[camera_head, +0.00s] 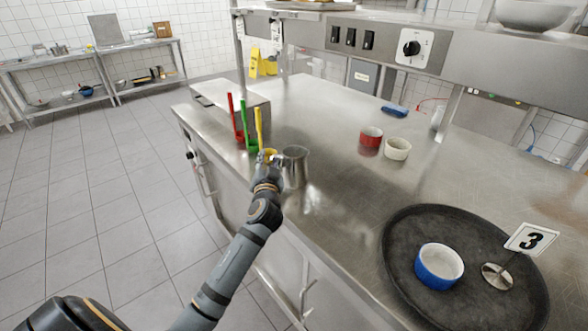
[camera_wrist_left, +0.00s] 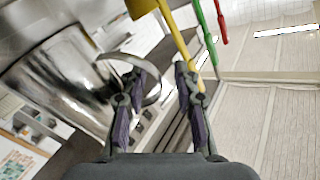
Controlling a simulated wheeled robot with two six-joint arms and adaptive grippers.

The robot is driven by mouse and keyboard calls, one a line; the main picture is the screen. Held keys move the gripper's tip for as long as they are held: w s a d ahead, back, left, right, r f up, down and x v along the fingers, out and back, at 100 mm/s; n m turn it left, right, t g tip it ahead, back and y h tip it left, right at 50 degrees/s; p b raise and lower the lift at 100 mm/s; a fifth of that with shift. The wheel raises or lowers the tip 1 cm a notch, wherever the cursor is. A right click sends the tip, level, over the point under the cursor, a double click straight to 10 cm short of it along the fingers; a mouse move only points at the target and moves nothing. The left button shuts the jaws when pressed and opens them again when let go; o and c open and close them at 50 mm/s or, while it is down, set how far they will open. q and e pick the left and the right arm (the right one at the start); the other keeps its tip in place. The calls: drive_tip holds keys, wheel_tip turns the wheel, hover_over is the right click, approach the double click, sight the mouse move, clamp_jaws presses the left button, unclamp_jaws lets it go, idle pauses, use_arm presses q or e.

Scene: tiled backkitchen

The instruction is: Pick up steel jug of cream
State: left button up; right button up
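The steel jug (camera_head: 295,168) stands upright on the steel counter, just right of my left gripper in the head view. In the left wrist view the jug (camera_wrist_left: 62,80) fills the left side, tilted in the picture, with its loop handle (camera_wrist_left: 158,88) towards my fingers. My left gripper (camera_wrist_left: 158,82) is open. The outer part of the handle shows between its two fingers, and the left finger overlaps the loop. I cannot tell whether a finger touches it. In the head view the left gripper (camera_head: 268,160) partly hides the handle side. The cream inside cannot be seen. My right gripper is not in view.
A red bowl (camera_head: 371,137) and a white bowl (camera_head: 397,149) are to the right. A black tray (camera_head: 400,235) holds a blue bowl (camera_head: 439,267) and a number stand (camera_head: 530,239).

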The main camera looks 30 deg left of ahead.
use_arm(q)
clamp_jaws()
drive_tip(key=shift+r, duration=0.1)
idle(0.4)
wheel_tip(320, 180, up, 18)
drive_tip(key=p, duration=0.1)
idle(0.9)
